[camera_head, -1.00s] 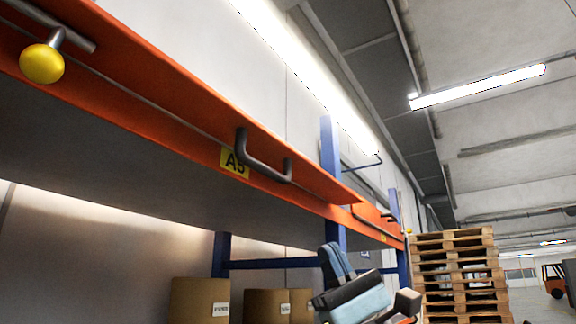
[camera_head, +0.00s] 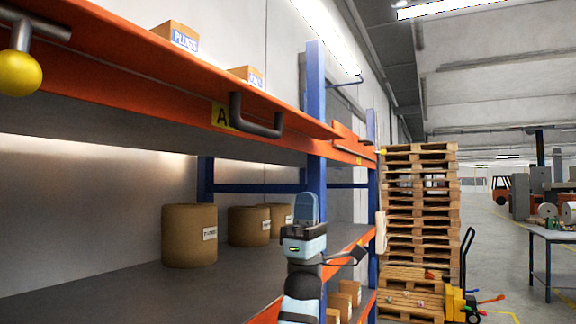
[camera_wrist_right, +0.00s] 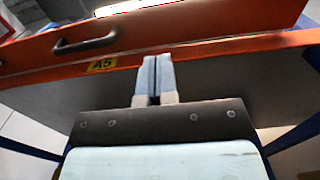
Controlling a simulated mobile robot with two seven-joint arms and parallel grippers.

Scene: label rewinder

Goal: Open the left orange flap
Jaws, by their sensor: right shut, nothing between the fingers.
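The left orange flap (camera_head: 150,62) is the nearer one, running along the front of the upper shelf. The flap (camera_wrist_right: 200,47), handle (camera_wrist_right: 85,43) and label (camera_wrist_right: 102,65) also show in the right wrist view. My right gripper (camera_head: 306,204) is below and right of the handle in the head view. Its fingers (camera_wrist_right: 155,66) are together and empty, overlapping the flap's lower edge in the wrist view; contact cannot be told. My left gripper is out of view.
A yellow knob (camera_head: 18,74) sits on a grey bar at far left. A second orange flap (camera_head: 350,138) lies beyond a blue post (camera_head: 316,100). Small boxes (camera_head: 176,36) show above the flap. Brown drums (camera_head: 188,238) stand on the lower shelf. Pallets (camera_head: 418,200) are stacked behind.

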